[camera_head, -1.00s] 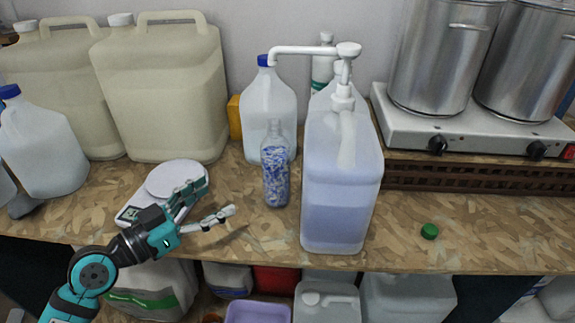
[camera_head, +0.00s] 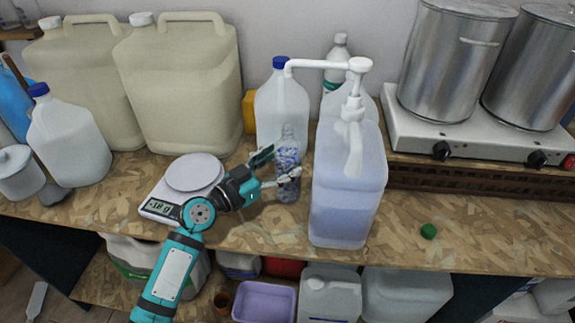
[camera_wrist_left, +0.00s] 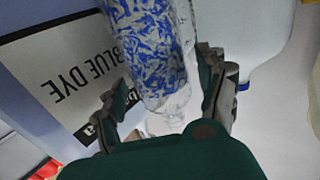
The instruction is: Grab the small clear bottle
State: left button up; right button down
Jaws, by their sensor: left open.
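The small clear bottle (camera_head: 288,160) stands upright on the wooden counter and holds blue-and-white speckled contents. My left gripper (camera_head: 275,172) is open and reaches it from the left, with one finger behind the bottle and one in front. In the left wrist view the bottle (camera_wrist_left: 152,50) lies between the two open fingers (camera_wrist_left: 165,98), its clear neck end towards the palm. I cannot tell whether either finger touches it. My right gripper is not in view.
A large pump jug (camera_head: 345,190) stands close to the right of the bottle. A blue-capped jug (camera_head: 281,105) is right behind it. A digital scale (camera_head: 158,208) sits to the left. A green cap (camera_head: 428,231) lies on clear counter at the right.

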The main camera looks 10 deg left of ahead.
pick_arm(q)
jog(key=x, duration=0.3)
jog(key=shift+s, duration=0.1)
jog(key=shift+c, duration=0.8)
jog(key=c, duration=1.1)
jog(key=shift+c, duration=0.7)
jog(key=shift+r, duration=0.1)
